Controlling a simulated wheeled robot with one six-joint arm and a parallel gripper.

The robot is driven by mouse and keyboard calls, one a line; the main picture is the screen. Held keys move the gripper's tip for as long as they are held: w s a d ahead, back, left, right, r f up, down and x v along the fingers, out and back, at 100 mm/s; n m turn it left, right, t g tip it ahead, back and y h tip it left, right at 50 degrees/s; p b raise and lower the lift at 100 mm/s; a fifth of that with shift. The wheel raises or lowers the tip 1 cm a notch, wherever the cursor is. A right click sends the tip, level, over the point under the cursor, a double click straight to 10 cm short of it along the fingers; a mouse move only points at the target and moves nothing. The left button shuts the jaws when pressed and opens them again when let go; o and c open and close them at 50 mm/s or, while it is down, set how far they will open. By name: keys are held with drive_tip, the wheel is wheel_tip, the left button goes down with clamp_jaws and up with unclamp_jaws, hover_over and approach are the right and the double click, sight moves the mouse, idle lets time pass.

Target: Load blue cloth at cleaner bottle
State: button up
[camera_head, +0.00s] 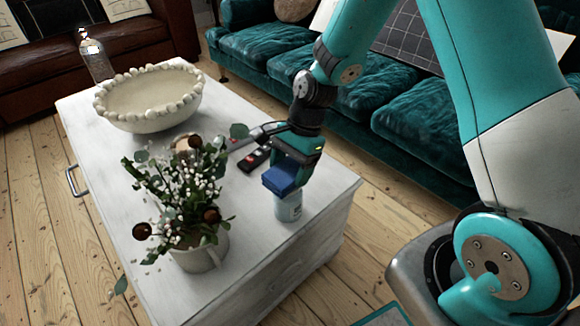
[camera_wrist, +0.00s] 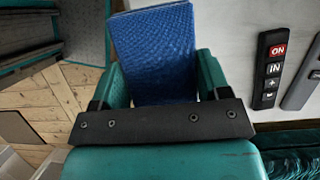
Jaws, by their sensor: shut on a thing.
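The blue cloth (camera_head: 285,178) is a folded, thick block held in my gripper (camera_head: 290,165). In the wrist view the blue cloth (camera_wrist: 155,50) fills the space between the two teal fingers of my gripper (camera_wrist: 157,80). A small pale bottle (camera_head: 288,207) with a bluish label stands upright on the white table, directly under the cloth in the head view. The cloth hides the bottle's top, so I cannot tell whether they touch. In the wrist view the bottle is not visible.
The white table (camera_head: 110,215) holds a flower mug (camera_head: 200,255), a beaded bowl (camera_head: 150,97) and a black remote (camera_head: 254,158). The remote also shows in the wrist view (camera_wrist: 268,70). A clear bottle (camera_head: 95,58) stands at the far end. A teal sofa (camera_head: 350,100) is behind.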

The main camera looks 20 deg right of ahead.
sight(294, 166)
drive_tip(key=shift+f, duration=0.5)
idle(0.3)
drive_tip(key=shift+f, duration=0.1)
idle(1.9)
drive_tip(key=shift+p, duration=0.3)
wheel_tip(294, 166, up, 7)
drive_tip(key=p, duration=0.7)
drive_tip(key=shift+p, duration=0.3)
drive_tip(key=shift+w+d+n, duration=0.15)
drive_tip(key=shift+d+n, duration=0.4)
drive_tip(key=shift+n, duration=0.15)
drive_tip(key=w+d+r+n+g+h, duration=0.1)
drive_tip(key=d+r+n+g+h, duration=0.25)
drive_tip(key=d+n, duration=0.65)
wheel_tip(294, 166, up, 7)
drive_tip(key=s+a+n+p, duration=0.1)
drive_tip(key=s+n+p, duration=0.1)
drive_tip(key=p, duration=1.4)
drive_tip(key=shift+a+f+h, duration=0.2)
drive_tip(key=shift+a+h, duration=0.15)
drive_tip(key=shift+a, duration=0.05)
